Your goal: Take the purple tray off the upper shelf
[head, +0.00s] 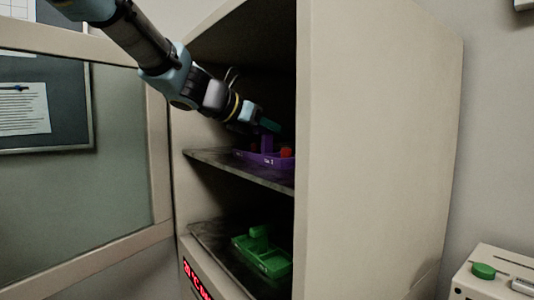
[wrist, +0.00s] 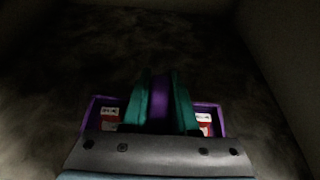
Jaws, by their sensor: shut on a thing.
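The purple tray (head: 262,158) sits on or just above the upper shelf (head: 215,160) inside the open cabinet; I cannot tell whether it touches the shelf. Red items show at its right end in the head view. In the wrist view the tray (wrist: 92,108) has red and white items in its left and right compartments. My gripper (head: 268,130) reaches in from the upper left. In the wrist view its green fingers (wrist: 159,92) are shut on the tray's upright purple handle. The gripper body hides the tray's near side.
A green tray (head: 262,258) with a handle stands on the lower shelf (head: 205,235). The cabinet's right wall (head: 375,150) is close to the tray. The glass door (head: 120,150) is swung open at left. A box with a green button (head: 484,271) stands at lower right.

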